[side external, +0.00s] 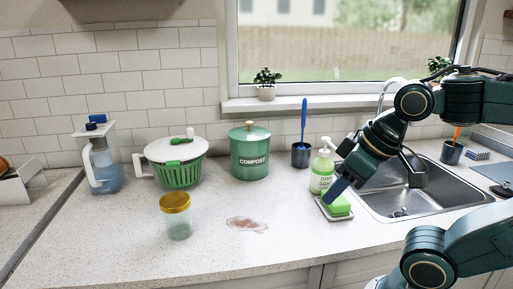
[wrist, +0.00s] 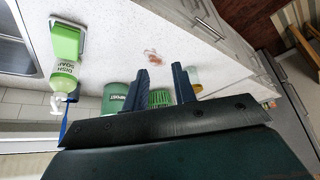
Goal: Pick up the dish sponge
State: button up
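The dish sponge (side external: 338,207) is green with a paler lower part. It lies in a small light dish (side external: 327,216) on the counter, left of the sink in the side view. My gripper (side external: 336,190) overlaps the sponge's upper left edge there, and its height above it is hard to judge. In the wrist view, my gripper (wrist: 160,83) has its two dark fingers apart with nothing held between them. The dish's rim (wrist: 83,38) is at the upper left, well off to the side of the fingers.
The soap bottle (side external: 322,172) stands right behind the sponge. The sink (side external: 420,195) is to its right. The front counter is clear beside a reddish stain (side external: 246,224).

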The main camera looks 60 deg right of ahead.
jog(key=o, duration=1.5)
jog(key=m+g+h, duration=0.3)
jog(key=m+g, duration=0.5)
jog(key=m, duration=1.7)
send_over(335, 201)
jog(key=w+a, duration=0.2)
jog(key=w, duration=0.3)
notch_tip(335, 201, down, 5)
jog(key=shift+s+d+f+m+g, duration=0.2)
jog(key=shift+d+f+m+g, duration=0.3)
jog(key=shift+m, duration=0.5)
jog(key=shift+f, duration=0.15)
jog(key=shift+x, duration=4.3)
